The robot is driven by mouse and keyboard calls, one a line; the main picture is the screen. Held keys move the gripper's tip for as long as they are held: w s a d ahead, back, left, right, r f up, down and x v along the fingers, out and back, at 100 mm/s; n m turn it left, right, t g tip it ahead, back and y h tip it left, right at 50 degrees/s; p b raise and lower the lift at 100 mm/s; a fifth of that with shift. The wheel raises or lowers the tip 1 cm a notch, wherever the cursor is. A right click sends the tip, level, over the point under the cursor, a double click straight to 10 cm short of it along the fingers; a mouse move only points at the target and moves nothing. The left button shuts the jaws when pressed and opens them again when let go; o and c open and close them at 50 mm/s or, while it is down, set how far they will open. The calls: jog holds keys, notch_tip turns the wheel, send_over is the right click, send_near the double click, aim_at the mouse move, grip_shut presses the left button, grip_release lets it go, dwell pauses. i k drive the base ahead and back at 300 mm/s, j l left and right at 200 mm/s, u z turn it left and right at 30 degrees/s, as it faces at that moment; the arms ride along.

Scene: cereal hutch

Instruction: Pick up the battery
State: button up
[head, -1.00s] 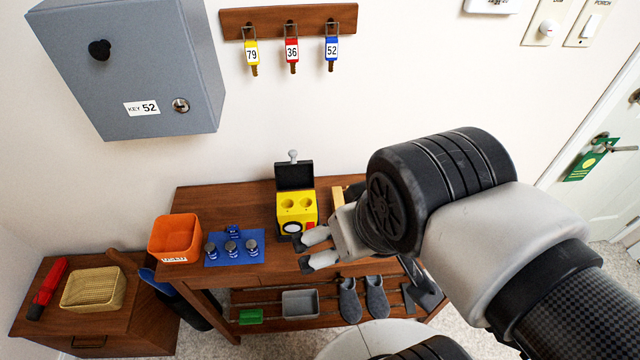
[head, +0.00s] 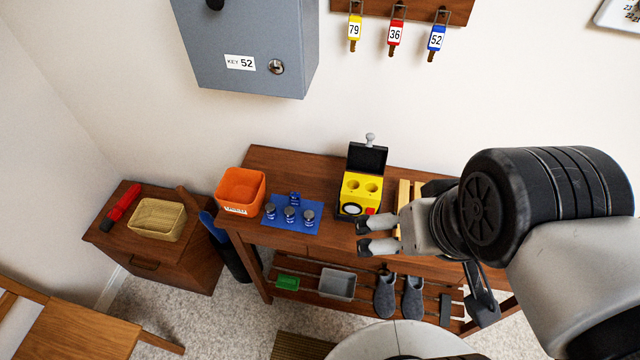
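Several blue batteries with silvery-grey tops stand upright on a blue mat (head: 279,226) on the wooden table. One battery (head: 294,198) stands at the back. In front of it a left battery (head: 270,212), a middle battery (head: 289,214) and a right battery (head: 309,217) form a row. My gripper (head: 361,236) is to the right of the mat, above the table's front part. Its two fingers point left, are spread apart and hold nothing. A yellow box (head: 358,188) with two round holes and a raised black lid stands behind the gripper.
An orange bin (head: 240,191) stands left of the mat. Slippers (head: 385,296) and a grey tray (head: 338,284) are on the lower shelf. A low cabinet (head: 190,262) with a wicker basket (head: 157,219) and red flashlight (head: 121,208) stands left. A grey key cabinet (head: 245,45) hangs above.

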aim_at(270, 208)
jog(key=i+j+z, duration=0.1)
jog(key=j+z, duration=0.15)
jog(key=j, duration=0.6)
jog(key=j+z, duration=0.25)
jog(key=j, duration=0.65)
